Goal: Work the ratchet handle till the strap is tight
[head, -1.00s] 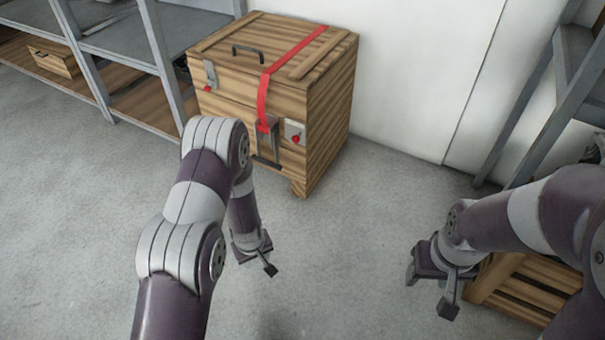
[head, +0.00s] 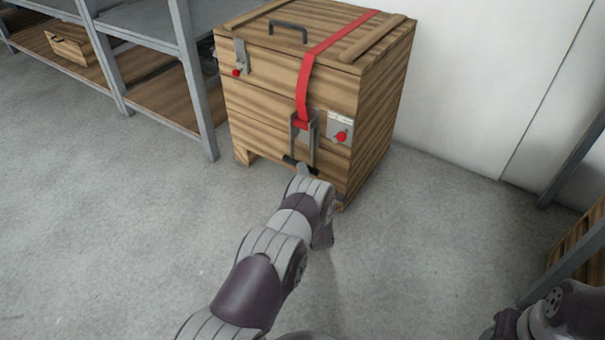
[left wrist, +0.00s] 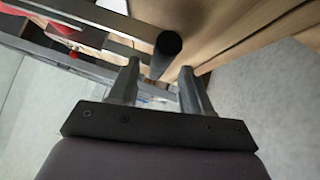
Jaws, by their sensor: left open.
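The wooden crate (head: 270,115) stands on the floor, with a red strap (head: 308,80) running over its lid and down its front to a grey metal ratchet (head: 296,130). The ratchet handle hangs down along the front and ends in a black grip (head: 289,160). My left gripper (head: 303,170) is at this grip, its fingers partly hidden by my wrist. My right gripper is out of view.
A latch with a red knob (head: 239,58) and a plate with a red knob (head: 341,135) sit on the crate's front. A grey shelf (head: 190,80) stands close on the left, a white wall (head: 480,80) behind. The floor in front is clear.

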